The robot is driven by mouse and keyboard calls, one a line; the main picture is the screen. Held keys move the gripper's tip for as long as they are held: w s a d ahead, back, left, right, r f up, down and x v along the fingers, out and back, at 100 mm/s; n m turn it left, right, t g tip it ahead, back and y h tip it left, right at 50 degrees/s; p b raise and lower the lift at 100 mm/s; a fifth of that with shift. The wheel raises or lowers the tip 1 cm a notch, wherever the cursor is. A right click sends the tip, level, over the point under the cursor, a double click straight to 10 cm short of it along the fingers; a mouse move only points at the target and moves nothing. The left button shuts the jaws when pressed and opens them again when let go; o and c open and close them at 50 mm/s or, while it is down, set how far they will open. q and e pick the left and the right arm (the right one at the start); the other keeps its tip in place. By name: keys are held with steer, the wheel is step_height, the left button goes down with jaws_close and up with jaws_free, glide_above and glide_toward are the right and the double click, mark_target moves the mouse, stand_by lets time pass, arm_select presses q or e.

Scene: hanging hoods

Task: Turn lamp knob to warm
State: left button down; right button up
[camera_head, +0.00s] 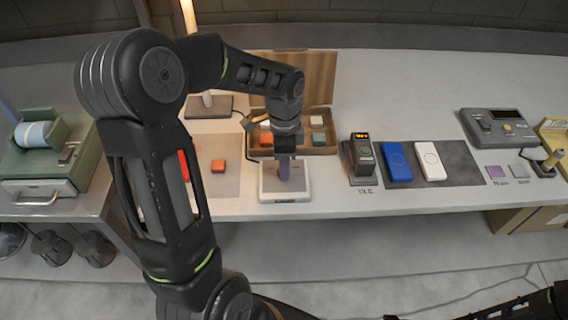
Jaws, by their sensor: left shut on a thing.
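A lamp with a glowing warm-coloured part (188,16) stands at the back left, partly behind my left arm. A dark base (222,111) with a short pale post shows below it. I cannot make out a knob on the lamp.
An open wooden box (322,133) with coloured pieces stands behind the gripper. Red blocks (218,166) lie on a grey mat to the left. A dark device with a display (360,155) and blue (396,163) and white (430,162) cases stand to the right.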

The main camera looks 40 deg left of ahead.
arm_select(q)
steer(key=c, duration=1.1)
jaws_free()
step_height(320, 180, up, 8)
steer(key=shift+w+a+f+b, duration=0.1)
steer(key=shift+w+b, duration=0.05)
steer(key=shift+b, duration=0.25)
